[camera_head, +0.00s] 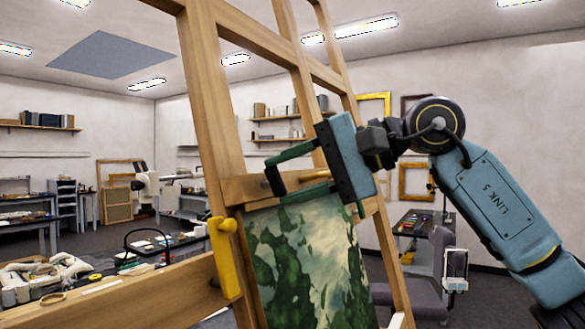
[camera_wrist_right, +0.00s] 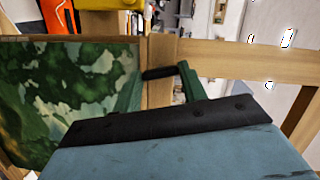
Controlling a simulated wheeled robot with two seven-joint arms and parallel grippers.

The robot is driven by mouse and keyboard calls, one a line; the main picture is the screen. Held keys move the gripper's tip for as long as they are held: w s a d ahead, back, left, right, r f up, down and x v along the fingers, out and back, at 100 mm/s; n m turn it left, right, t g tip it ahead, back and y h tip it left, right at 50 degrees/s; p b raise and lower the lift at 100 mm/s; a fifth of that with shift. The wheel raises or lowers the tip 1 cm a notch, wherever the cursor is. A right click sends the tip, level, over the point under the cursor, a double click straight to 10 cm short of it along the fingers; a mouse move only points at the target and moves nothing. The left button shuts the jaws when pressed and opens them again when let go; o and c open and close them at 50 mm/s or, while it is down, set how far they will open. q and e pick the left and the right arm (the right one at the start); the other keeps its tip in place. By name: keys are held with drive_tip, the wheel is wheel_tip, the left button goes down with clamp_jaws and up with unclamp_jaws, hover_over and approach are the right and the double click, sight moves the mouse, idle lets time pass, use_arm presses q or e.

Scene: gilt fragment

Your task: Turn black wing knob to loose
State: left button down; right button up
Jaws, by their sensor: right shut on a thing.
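The wooden easel (camera_head: 203,110) stands tilted in the middle of the head view. A green landscape painting (camera_head: 305,262) rests on it, also on the left of the right wrist view (camera_wrist_right: 60,90). My right gripper (camera_head: 275,181), with a blue body and dark green fingers, reaches in from the right just above the painting's top edge. Its fingers are around the black wing knob (camera_wrist_right: 158,72) in front of the easel's wooden bar. The knob also shows small between the fingertips in the head view (camera_head: 274,178). Its wing angle is hard to tell. My left gripper is out of view.
A yellow handle-like piece (camera_head: 226,258) sits on the easel left of the painting. A wooden beam (camera_head: 120,300) crosses the lower left. A cluttered bench (camera_head: 45,280) is at the far left. A grey chair (camera_head: 425,290) stands behind at the right.

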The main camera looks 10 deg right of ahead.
drive_tip(key=n+h+p, duration=0.1)
drive_tip(key=n, duration=0.2)
drive_tip(key=shift+r, duration=0.2)
drive_tip(key=n+h+p, duration=0.1)
drive_tip(key=n, duration=0.2)
drive_tip(key=shift+a, duration=0.1)
drive_tip(key=n+h, duration=0.1)
drive_tip(key=n, duration=0.2)
drive_tip(key=shift+s+t+p, duration=0.1)
drive_tip(key=shift+t+p, duration=0.2)
drive_tip(key=shift+a+n+t+h, duration=0.1)
drive_tip(key=shift+n+t+h, duration=0.35)
drive_tip(key=shift+n, duration=1.25)
drive_tip(key=o, duration=1)
drive_tip(key=shift+s, duration=0.15)
